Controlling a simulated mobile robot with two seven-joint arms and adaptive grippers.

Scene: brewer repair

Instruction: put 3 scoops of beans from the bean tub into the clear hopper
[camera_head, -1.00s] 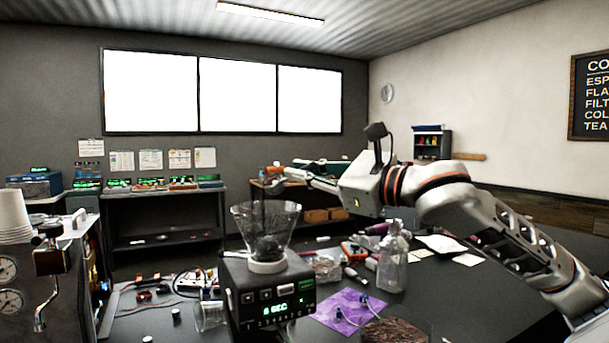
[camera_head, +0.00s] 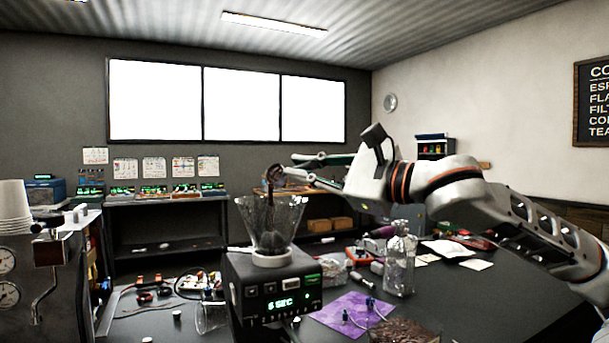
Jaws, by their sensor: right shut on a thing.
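The clear hopper (camera_head: 291,215) is a flared see-through cup on top of a black grinder (camera_head: 277,292) with a lit green display. My right gripper (camera_head: 290,174) comes in from the right and is above the hopper, shut on a dark, thin handle (camera_head: 272,184), seemingly the scoop's. The handle hangs down into the hopper mouth. Dark matter shows low inside the hopper, but I cannot tell scoop from beans there. A rough brown surface (camera_head: 405,332) at the bottom edge may be the bean tub's contents; it is cut off. My left gripper is out of view.
A clear bottle (camera_head: 400,262) stands right of the grinder, near a purple cloth (camera_head: 345,314) with small blue-tipped parts. A glass (camera_head: 208,318) lies left of the grinder. An espresso machine (camera_head: 30,275) with cups stands at far left. Loose tools and cables clutter the table.

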